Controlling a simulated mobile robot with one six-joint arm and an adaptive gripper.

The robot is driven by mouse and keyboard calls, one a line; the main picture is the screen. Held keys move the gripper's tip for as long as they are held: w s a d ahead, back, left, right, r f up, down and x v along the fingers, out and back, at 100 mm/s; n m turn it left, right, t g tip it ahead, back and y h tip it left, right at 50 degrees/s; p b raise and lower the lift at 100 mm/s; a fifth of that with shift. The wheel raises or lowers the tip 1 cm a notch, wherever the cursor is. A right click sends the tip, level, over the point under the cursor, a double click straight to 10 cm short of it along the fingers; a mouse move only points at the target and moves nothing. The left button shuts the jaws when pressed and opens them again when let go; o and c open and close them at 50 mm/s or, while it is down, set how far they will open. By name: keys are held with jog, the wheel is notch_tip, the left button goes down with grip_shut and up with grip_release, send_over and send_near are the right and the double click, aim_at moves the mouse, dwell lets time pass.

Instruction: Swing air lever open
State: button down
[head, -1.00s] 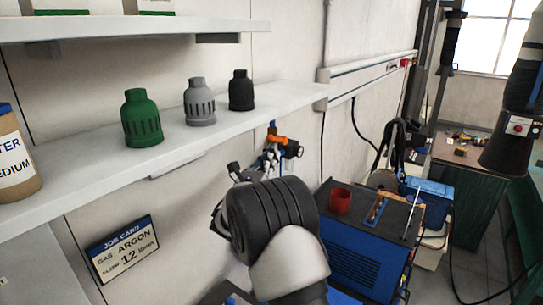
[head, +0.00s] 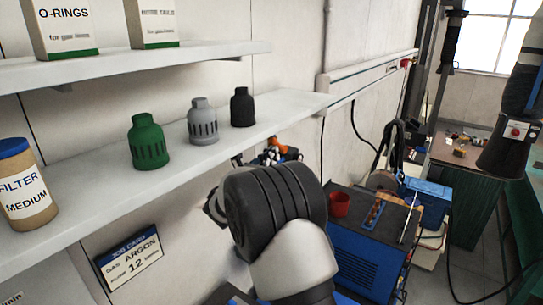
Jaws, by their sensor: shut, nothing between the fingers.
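A small orange part (head: 276,148), which looks like the air lever, sits on a dark and blue fitting at the wall, just past the right end of the lower shelf. It is small and partly hidden, so I cannot tell its angle. My arm's black wrist joint stands in front of and below it, covering most of the fitting. A dark tip of my gripper (head: 240,159) shows at the upper left of the wrist, just left of the orange part in the picture. The fingers look shut and empty. Whether they touch the lever is hidden.
The lower shelf (head: 95,200) holds green (head: 148,142), grey (head: 203,122) and black (head: 242,107) caps and a filter tub (head: 24,185). A job card (head: 129,259) hangs below. A blue welding machine (head: 362,262) with a red cup (head: 340,204) stands right of my arm.

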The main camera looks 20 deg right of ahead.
aim_at(275, 144)
jog(key=r, duration=0.2)
jog(key=shift+w+d+r, duration=0.25)
jog(key=shift+d+r, duration=0.05)
jog(key=shift+w+d+r, duration=0.15)
jog(key=shift+d+r, duration=0.1)
jog(key=shift+r, duration=0.15)
dwell(0.4)
